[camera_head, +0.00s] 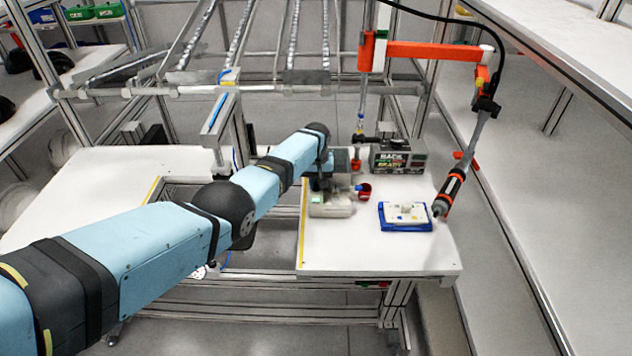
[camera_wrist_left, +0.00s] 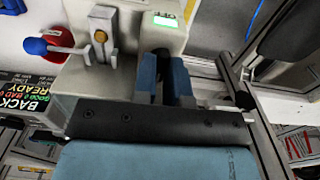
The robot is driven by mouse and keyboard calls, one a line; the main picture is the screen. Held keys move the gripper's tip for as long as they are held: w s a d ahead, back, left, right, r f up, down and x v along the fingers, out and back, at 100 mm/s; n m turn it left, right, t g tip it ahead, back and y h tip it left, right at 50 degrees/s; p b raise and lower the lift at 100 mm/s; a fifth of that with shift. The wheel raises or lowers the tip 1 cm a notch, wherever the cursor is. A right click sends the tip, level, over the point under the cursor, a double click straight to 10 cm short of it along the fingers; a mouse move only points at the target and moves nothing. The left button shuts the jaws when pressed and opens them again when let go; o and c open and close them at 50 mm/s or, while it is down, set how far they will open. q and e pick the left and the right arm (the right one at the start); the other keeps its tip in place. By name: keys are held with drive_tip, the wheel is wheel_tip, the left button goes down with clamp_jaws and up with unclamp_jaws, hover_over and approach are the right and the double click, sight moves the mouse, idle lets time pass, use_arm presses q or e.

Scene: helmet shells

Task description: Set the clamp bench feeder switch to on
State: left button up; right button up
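The clamp bench feeder (camera_head: 332,209) is a pale grey box on the white bench, partly behind my left arm. In the left wrist view its body (camera_wrist_left: 118,65) fills the upper middle, with a small lit green display (camera_wrist_left: 164,20) on it. I cannot make out a switch or its position. My left gripper (camera_head: 325,182) is at the feeder. In the left wrist view its two blue fingers (camera_wrist_left: 163,68) are close together in front of the feeder's side, with nothing visible between them. Whether they touch it is unclear. My right gripper is not in view.
A blue tray (camera_head: 405,228) with a white part lies on the bench right of the feeder. A display box (camera_head: 398,157) stands behind. A driver tool (camera_head: 454,190) hangs from an orange arm (camera_head: 430,50). A red cup (camera_wrist_left: 52,40) and blue-knobbed lever (camera_wrist_left: 36,46) adjoin the feeder.

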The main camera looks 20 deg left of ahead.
sight(316, 184)
use_arm(q)
drive_tip(key=shift+o, duration=0.6)
drive_tip(key=shift+r, duration=0.1)
drive_tip(key=shift+r, duration=0.3)
wheel_tip(316, 184, up, 13)
drive_tip(key=p, duration=0.1)
